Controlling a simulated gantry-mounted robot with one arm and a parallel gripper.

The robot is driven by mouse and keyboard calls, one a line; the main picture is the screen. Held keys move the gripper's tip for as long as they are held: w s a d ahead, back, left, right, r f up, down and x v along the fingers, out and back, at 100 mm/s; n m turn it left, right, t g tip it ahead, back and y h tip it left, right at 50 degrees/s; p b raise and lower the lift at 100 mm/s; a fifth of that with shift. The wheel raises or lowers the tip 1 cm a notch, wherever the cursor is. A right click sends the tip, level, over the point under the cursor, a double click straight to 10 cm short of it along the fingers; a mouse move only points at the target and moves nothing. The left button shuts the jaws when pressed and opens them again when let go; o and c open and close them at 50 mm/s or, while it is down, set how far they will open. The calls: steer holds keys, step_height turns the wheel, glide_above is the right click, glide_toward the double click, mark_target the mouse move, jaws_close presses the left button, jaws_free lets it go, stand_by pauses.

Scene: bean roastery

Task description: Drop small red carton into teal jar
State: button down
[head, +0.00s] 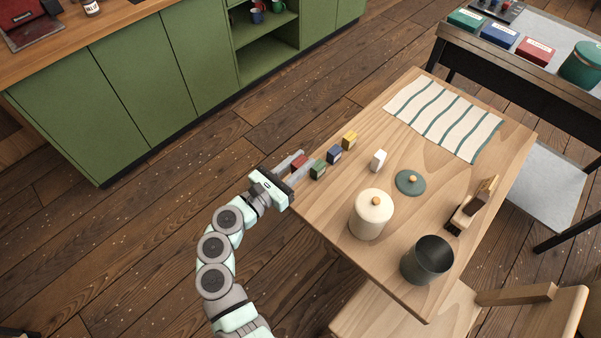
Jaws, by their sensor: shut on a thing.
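The small red carton (298,162) is at the left edge of the wooden table, between the fingers of my gripper (299,165). My gripper is shut on it. I cannot tell whether the carton touches the table or is slightly lifted. The dark teal jar (427,260) stands open and upright near the table's front right corner, well to the right of my gripper. A teal lid (410,182) with a wooden knob lies flat on the table behind it.
A green carton (318,170), a blue carton (334,154) and a yellow carton (349,140) stand close to my gripper. A white carton (378,160) and a lidded cream jar (371,214) stand between my gripper and the teal jar. A brush (473,205) and striped cloth (443,117) lie beyond.

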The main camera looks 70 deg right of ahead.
mark_target(300, 162)
step_height(300, 162, up, 11)
steer(key=p, duration=0.1)
steer(key=shift+f, duration=0.15)
